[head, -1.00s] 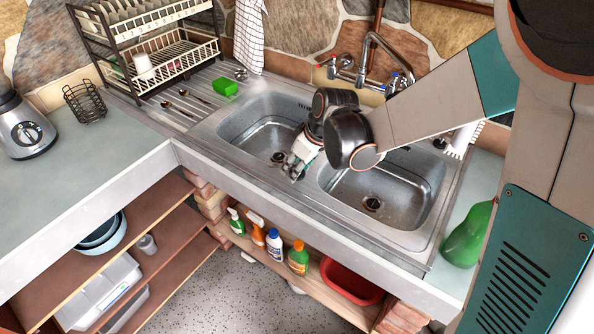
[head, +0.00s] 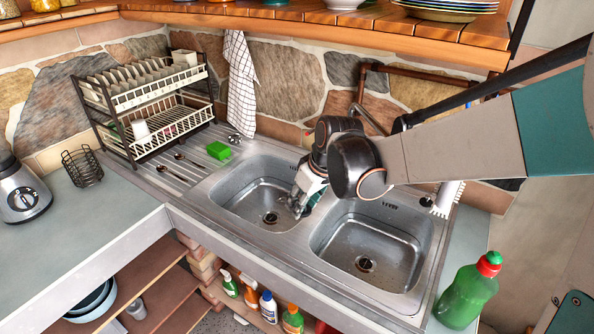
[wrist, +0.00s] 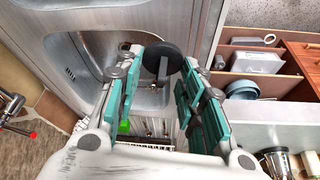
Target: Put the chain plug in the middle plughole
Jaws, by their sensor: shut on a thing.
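The head view does not show the plug clearly. The left basin has a plughole (head: 270,217) in its floor, to the left of the gripper. The right basin has another plughole (head: 365,263), lower right of the gripper. I cannot make out a third plughole between them. The plug is apart from both holes.
A green sponge (head: 219,150) and a dish rack (head: 150,105) are at the left. A green bottle (head: 467,292) stands right of the sink. A tap (head: 372,85) rises behind, partly hidden by my arm. Both basins look empty.

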